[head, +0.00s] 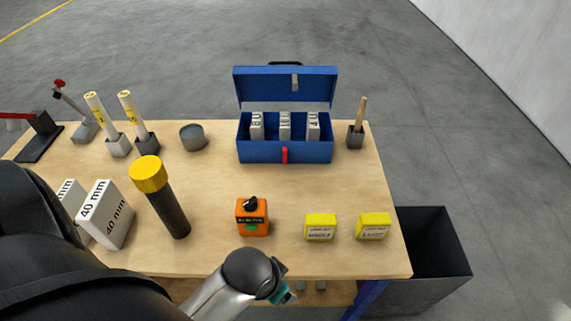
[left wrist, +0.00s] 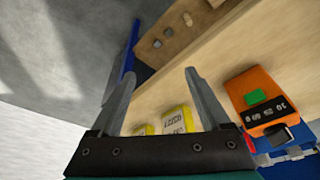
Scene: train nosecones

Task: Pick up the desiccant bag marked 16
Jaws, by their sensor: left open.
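The blue case (head: 284,152) stands with its lid up at the back of the table. Three pale bags stand upright in it: a left one (head: 257,126), a middle one (head: 285,126) and a right one (head: 313,126). Their marks are small; the middle one seems to read 16. My left gripper (head: 282,296) is low at the table's front edge, well apart from the case; its fingers are hard to make out there. In the left wrist view my left gripper (left wrist: 158,78) is open with nothing between its fingers. My right gripper is not in view.
An orange device (head: 252,217) and two yellow boxes, left (head: 320,228) and right (head: 373,226), stand near the front edge. A yellow-capped black cylinder (head: 164,200) and white 40 mm blocks (head: 106,215) are at left. The table between device and case is clear.

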